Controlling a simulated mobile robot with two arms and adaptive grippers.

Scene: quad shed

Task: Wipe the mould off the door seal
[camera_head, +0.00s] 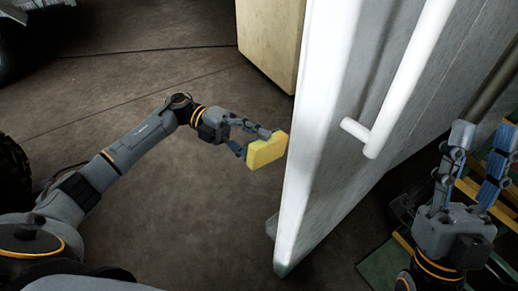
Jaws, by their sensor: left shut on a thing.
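My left gripper (262,142) is shut on a yellow sponge (266,151), held out in front of the door's left edge. The sponge's right end appears almost at that edge; I cannot tell whether they touch. The pale grey door (340,190) stands open, with a long white handle (408,75) on its face. The seal is not clearly distinguishable along the bright door edge, and I can make out no mould. My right gripper (476,165) is at the right, beyond the handle side of the door, with its fingers apart and nothing between them.
A cream cabinet-like block (268,45) stands behind the door at the top. Green and yellow slatted items (385,265) lie at the lower right near my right gripper. Dark tyres show at the left edge. The brown floor (215,225) around my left arm is clear.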

